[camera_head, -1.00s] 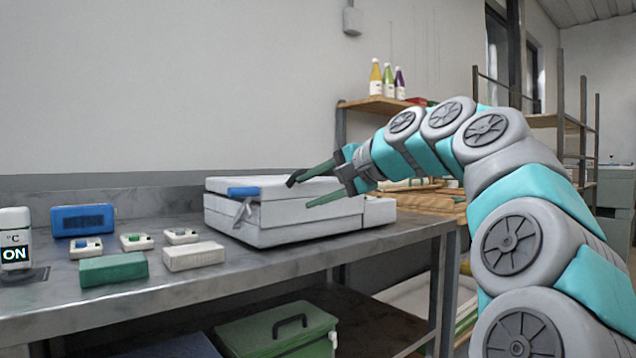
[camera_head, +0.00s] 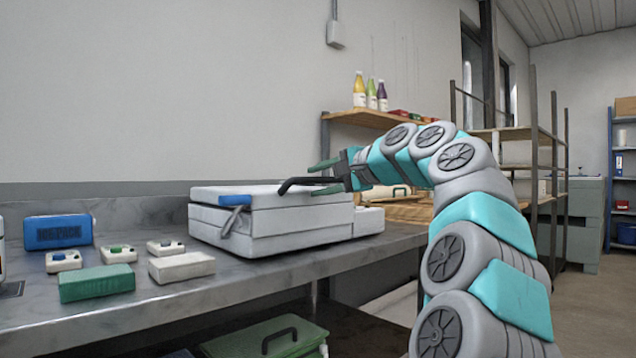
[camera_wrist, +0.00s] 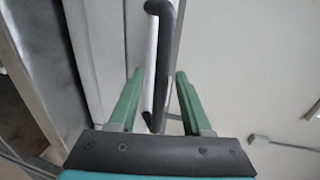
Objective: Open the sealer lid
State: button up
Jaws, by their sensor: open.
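The sealer (camera_head: 270,225) is a pale grey and white box on the metal bench. Its lid (camera_head: 265,192) lies shut on top, with a blue latch tab (camera_head: 235,200) at the front left corner. A black bar handle (camera_head: 297,184) shows at the lid's front right, and it also shows in the wrist view (camera_wrist: 158,60). My gripper (camera_head: 318,178) is at this handle with its green fingers open. In the wrist view the gripper (camera_wrist: 155,85) has one finger on either side of the handle, with gaps visible; contact is unclear.
Left of the sealer lie a blue box (camera_head: 58,232), a green block (camera_head: 97,283), a white block (camera_head: 182,267) and small white devices. Bottles stand on a wooden shelf (camera_head: 365,118) behind. A green case (camera_head: 265,340) sits under the bench.

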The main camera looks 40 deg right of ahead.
jog(key=shift+w+f, duration=0.1)
jog(key=shift+w, duration=0.25)
jog(key=shift+c, duration=0.3)
grip_shut()
dwell(0.9)
